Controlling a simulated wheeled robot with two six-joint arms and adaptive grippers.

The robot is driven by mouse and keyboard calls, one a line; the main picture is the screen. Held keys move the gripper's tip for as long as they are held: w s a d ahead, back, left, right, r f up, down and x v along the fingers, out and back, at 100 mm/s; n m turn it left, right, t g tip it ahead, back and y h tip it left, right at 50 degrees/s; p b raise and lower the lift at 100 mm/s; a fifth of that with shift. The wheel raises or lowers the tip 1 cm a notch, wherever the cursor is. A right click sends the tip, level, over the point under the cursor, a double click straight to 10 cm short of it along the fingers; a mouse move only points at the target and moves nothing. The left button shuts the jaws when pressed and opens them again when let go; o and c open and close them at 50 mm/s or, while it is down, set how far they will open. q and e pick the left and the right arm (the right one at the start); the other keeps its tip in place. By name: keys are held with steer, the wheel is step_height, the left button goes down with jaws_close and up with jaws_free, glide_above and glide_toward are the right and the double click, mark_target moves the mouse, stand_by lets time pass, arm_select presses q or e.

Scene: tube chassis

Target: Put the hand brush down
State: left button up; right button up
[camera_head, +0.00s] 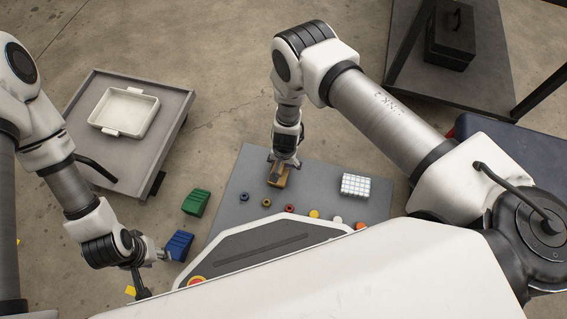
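The hand brush (277,175) is a small brown, wooden-looking block with a darker part. It is at the far part of the grey table (236,184), directly under my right gripper (283,163). My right gripper points down and its fingers appear closed around the brush; the arm partly hides them. I cannot tell whether the brush touches the table top. My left gripper (164,253) is at the table's left side, right beside a blue bin (179,245). Its fingers are small and partly hidden, so I cannot tell whether they are open or touch the bin.
A green bin (196,202) is beyond the blue one. A white gridded rack (355,186) and several small coloured rings (289,208) stand on the table. A grey cart (151,157) with a white tray (127,111) is at left. A black toolbox (450,35) is at upper right.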

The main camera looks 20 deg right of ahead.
steer(key=o, duration=1.3)
steer(key=shift+w, duration=0.2)
step_height(320, 180, up, 12)
steer(key=p, duration=1.3)
steer(key=shift+s+d+r+p, duration=0.1)
steer(key=shift+d+r+p, duration=0.1)
steer(key=shift+p, duration=0.15)
steer(key=shift+f, duration=0.15)
